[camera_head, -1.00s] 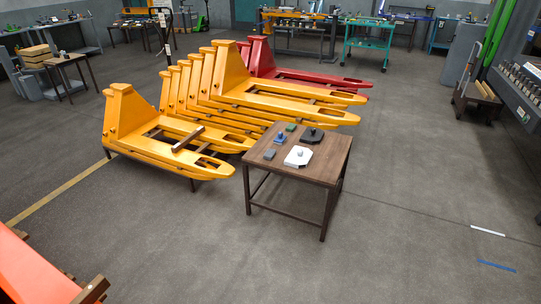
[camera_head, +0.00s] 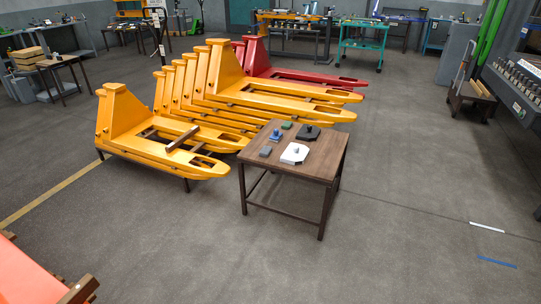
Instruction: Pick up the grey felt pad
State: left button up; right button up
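A small dark grey flat piece (camera_head: 265,151), which looks like the grey felt pad, lies on the near left part of a brown wooden table (camera_head: 316,168). It is small in the view, so its material cannot be told. A white block with a small grey knob-like part (camera_head: 294,154) lies to its right. A blue piece (camera_head: 275,137) sits just behind it. A small green piece (camera_head: 287,125) and a black piece (camera_head: 307,133) lie farther back on the table. Neither of my grippers is in view.
Several yellow fork frames (camera_head: 222,88) and red ones (camera_head: 300,77) stand behind and left of the table. An orange frame (camera_head: 30,275) is at the lower left. A grey machine (camera_head: 515,100) stands at the right. Floor in front and right of the table is clear.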

aim_at(265, 151)
jog(key=i+j+z, duration=0.15)
jog(key=i+z, duration=0.2)
jog(key=i+j+z, duration=0.2)
jog(key=z, duration=0.15)
jog(key=i+j+z, duration=0.4)
